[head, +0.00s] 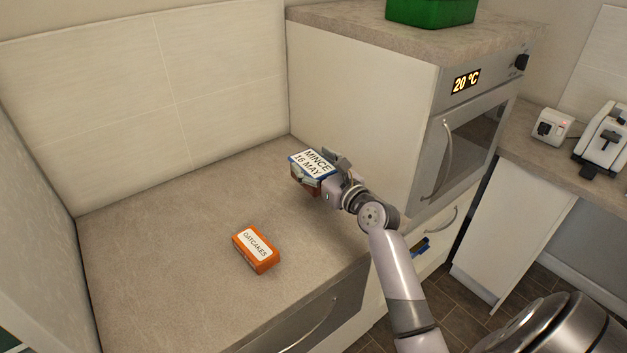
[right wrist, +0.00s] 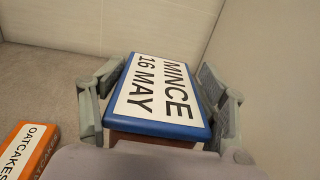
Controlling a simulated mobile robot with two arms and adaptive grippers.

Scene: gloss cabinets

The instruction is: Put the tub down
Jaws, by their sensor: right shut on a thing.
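The tub (head: 309,174) has a blue lid with a white label reading "MINCE 16 MAY" and a reddish-brown body. It also shows in the right wrist view (right wrist: 160,95), between the two fingers. My right gripper (head: 328,174) is shut on the tub, with a finger on each side of it. The tub is over the back right part of the worktop (head: 185,220), close to the tall cabinet's side. I cannot tell whether its base touches the worktop. My left gripper is not in view.
An orange "OATCAKES" box (head: 257,249) lies on the worktop nearer the front; it also shows in the right wrist view (right wrist: 27,152). The tall oven cabinet (head: 362,105) stands at the right, with a green container (head: 432,10) on top. The worktop's left part is clear.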

